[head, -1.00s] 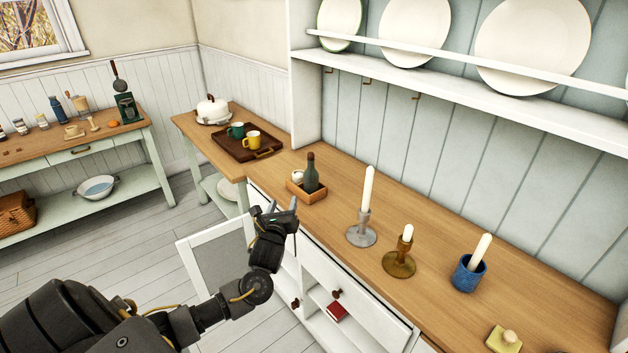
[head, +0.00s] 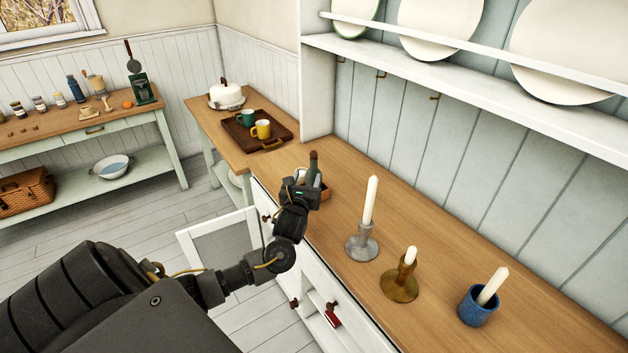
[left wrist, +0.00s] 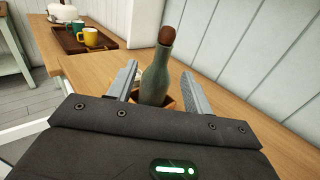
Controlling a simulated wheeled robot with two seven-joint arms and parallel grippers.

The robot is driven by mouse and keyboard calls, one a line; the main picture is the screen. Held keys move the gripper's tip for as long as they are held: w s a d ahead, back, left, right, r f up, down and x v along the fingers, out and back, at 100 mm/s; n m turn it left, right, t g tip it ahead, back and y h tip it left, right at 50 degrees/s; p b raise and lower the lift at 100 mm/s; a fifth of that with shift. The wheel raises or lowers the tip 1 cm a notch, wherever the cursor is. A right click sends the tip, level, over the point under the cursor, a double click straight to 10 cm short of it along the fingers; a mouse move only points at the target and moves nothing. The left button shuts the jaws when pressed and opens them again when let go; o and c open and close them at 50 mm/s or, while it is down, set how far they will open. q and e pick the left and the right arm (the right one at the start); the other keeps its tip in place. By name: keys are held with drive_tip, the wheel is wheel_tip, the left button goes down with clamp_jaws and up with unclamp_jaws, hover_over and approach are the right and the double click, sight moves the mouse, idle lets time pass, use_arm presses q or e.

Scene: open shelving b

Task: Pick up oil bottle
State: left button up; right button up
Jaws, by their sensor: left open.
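The oil bottle (left wrist: 157,75) is dark green with a brown stopper and stands upright in a small wooden box (left wrist: 174,104) on the counter. In the head view the bottle (head: 313,163) shows mostly its neck, as my left gripper hides its lower part. My left gripper (left wrist: 160,80) is open, with one finger on each side of the bottle in the left wrist view. It also shows in the head view (head: 307,180) over the near side of the box. I cannot tell whether the fingers touch the bottle. My right gripper is not in view.
A tray (head: 276,142) with a green and a yellow mug lies beyond the bottle. A grey candle holder (head: 362,247), a brass one (head: 400,285) and a blue cup (head: 478,306) stand to the right. A cabinet door (head: 222,245) hangs open below the counter.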

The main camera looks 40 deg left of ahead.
sight(313, 166)
use_arm(q)
drive_tip(key=x, duration=0.4)
drive_tip(key=shift+d+f, duration=0.1)
drive_tip(key=shift+d, duration=0.05)
drive_tip(key=shift+w, duration=0.15)
drive_tip(key=shift+w+a+p, duration=0.1)
drive_tip(key=shift+a+p, duration=0.1)
drive_tip(key=shift+p, duration=0.1)
drive_tip(key=p+x, duration=0.1)
drive_tip(key=x, duration=0.3)
drive_tip(key=shift+w, duration=0.4)
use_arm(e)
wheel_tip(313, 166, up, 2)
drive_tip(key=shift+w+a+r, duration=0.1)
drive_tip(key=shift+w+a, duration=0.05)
use_arm(q)
clamp_jaws()
